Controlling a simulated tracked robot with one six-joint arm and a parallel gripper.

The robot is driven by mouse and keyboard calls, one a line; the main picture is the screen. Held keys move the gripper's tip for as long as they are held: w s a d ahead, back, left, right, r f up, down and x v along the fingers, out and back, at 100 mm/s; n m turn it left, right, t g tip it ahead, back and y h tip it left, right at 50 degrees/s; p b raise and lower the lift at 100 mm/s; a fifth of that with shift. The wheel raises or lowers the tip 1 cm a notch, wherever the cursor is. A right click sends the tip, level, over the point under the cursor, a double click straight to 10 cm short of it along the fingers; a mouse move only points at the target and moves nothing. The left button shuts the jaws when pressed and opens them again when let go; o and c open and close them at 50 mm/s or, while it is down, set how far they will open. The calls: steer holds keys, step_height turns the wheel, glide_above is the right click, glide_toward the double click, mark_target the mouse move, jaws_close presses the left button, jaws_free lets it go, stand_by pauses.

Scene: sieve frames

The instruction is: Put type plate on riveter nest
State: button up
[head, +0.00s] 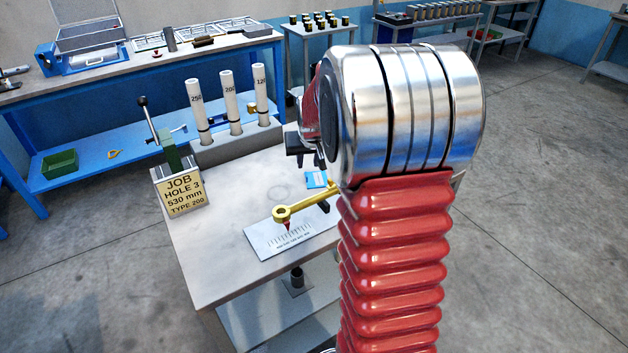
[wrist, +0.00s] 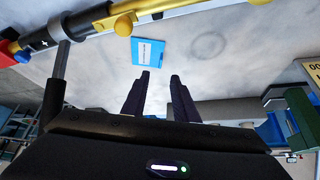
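The riveter (head: 166,140) is a green press with a lever, at the left of the table behind a JOB card that reads TYPE 200. Its nest is hidden by the card. In the wrist view a green part (wrist: 300,112), probably the riveter, shows at the right edge. Three white tubes marked 250, 200 (head: 231,103) and 120 stand in a grey block; I cannot make out a type plate in them. My gripper (head: 306,153) is above the table, right of the tubes, partly hidden by my arm. In the wrist view its dark fingers (wrist: 160,80) are apart with nothing between them.
A blue card (head: 316,180) lies on the table, also in the wrist view (wrist: 148,52). A yellow arm (head: 300,208) with a red pointer stands over a white scale plate (head: 272,244). The JOB card (head: 181,194) fronts the riveter. The table's front left is clear.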

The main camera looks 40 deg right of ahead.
mark_target(306, 174)
steer(key=shift+x, duration=1.5)
steer(key=shift+x, duration=2.65)
steer(key=shift+s+a+f, duration=0.1)
steer(key=shift+s, duration=0.05)
steer(key=shift+c, duration=0.3)
jaws_close()
